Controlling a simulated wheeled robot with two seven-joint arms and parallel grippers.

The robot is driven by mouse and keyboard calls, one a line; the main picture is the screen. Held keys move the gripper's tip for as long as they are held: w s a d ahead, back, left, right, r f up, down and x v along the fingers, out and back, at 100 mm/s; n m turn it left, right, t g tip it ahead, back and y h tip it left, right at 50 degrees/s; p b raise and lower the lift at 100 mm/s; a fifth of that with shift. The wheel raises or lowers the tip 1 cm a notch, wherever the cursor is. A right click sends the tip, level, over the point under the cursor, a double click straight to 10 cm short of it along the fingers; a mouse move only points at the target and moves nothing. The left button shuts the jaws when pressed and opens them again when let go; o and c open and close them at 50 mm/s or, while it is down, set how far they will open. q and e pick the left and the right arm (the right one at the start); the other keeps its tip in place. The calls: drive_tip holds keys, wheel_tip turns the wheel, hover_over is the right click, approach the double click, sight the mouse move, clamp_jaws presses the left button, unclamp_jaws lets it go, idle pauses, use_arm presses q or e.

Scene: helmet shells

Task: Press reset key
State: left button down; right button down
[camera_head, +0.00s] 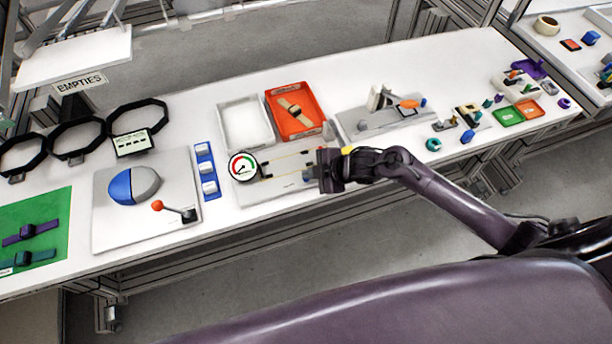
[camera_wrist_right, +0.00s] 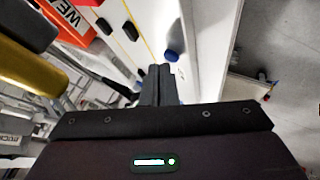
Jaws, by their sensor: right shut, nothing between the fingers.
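A white panel (camera_head: 265,192) with a round gauge (camera_head: 243,166) and yellow bars lies on the bench. My right gripper (camera_head: 322,170) is over the right end of this panel and hides part of it. In the right wrist view its two dark fingers (camera_wrist_right: 160,72) are shut together and empty. A blue round button (camera_wrist_right: 172,55) sits just beyond and slightly right of the fingertips. No lettering that names it as the reset key can be read. I cannot tell whether the fingertips touch it. My left gripper is not in view.
An orange tray (camera_head: 297,124) holding a strap and a white tray (camera_head: 225,140) stand behind the panel. A grey fixture (camera_head: 350,128) stands behind and right. A board with a blue-grey dome (camera_head: 118,188) and an orange-knobbed lever (camera_head: 157,205) lies left.

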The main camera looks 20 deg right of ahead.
drive_tip(key=shift+r, duration=0.45)
drive_tip(key=shift+r+p, duration=0.1)
drive_tip(key=shift+p, duration=0.2)
wheel_tip(320, 180, up, 5)
drive_tip(key=p, duration=0.4)
idle(0.5)
